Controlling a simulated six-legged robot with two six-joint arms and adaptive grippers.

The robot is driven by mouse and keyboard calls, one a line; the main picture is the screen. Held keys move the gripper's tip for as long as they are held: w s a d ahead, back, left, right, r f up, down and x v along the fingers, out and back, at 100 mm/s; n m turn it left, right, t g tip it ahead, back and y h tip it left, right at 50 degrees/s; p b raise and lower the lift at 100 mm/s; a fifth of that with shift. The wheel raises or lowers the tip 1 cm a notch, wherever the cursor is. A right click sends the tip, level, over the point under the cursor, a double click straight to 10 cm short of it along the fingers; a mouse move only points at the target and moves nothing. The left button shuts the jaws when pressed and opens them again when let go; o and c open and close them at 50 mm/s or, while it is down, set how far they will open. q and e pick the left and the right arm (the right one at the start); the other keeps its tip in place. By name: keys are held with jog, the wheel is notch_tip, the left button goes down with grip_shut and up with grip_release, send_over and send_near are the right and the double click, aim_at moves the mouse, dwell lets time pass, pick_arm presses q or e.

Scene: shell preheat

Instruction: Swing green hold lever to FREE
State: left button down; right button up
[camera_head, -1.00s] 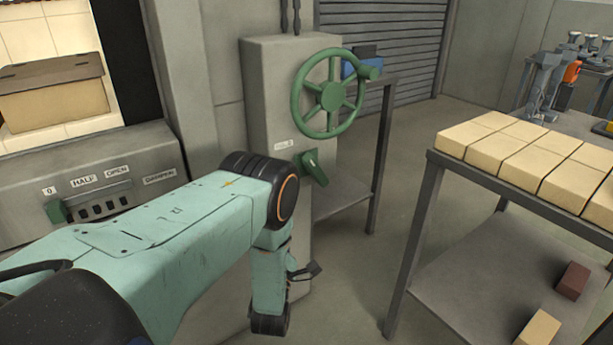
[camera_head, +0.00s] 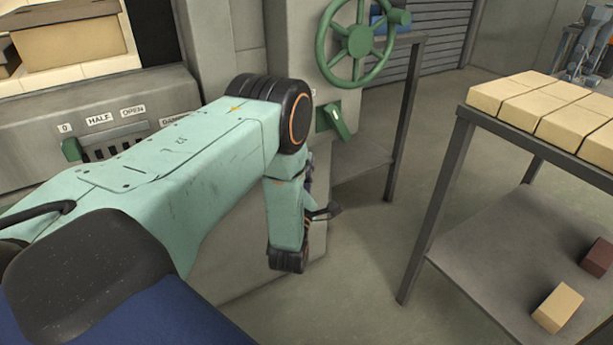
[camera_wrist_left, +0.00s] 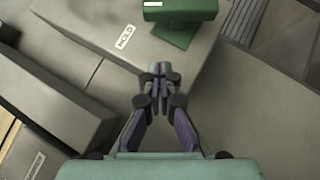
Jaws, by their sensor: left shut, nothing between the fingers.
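The green hold lever (camera_head: 338,122) sits on the front of the grey pillar in the head view, below the large green handwheel (camera_head: 357,42). In the left wrist view the green lever (camera_wrist_left: 179,24) is at the top, beside a white label reading HOLD (camera_wrist_left: 125,37). My left gripper (camera_wrist_left: 160,72) is shut and empty in the wrist view, pointing toward the lever with a gap between them. In the head view my left arm hangs below and left of the lever, and its fingers are mostly hidden behind the wrist. The right gripper is not in view.
A damper panel with a small green lever (camera_head: 71,150) and labels is at the left. A metal table (camera_head: 452,150) with pale bricks stands at the right. Open floor lies between the pillar and the table.

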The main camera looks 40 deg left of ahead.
aim_at(335, 122)
pick_arm(q)
jog(key=w+a+r+b, duration=0.1)
jog(key=w+r, duration=0.3)
jog(key=w, duration=0.5)
jog(key=shift+w+a+r, duration=0.3)
jog(key=shift+a, duration=0.15)
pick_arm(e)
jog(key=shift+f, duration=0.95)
pick_arm(q)
jog(key=shift+r, duration=0.1)
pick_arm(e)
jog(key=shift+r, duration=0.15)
pick_arm(q)
jog(key=shift+r+m+h+p, duration=0.2)
jog(key=shift+m+h+p, duration=0.1)
jog(key=shift+m+p, duration=0.25)
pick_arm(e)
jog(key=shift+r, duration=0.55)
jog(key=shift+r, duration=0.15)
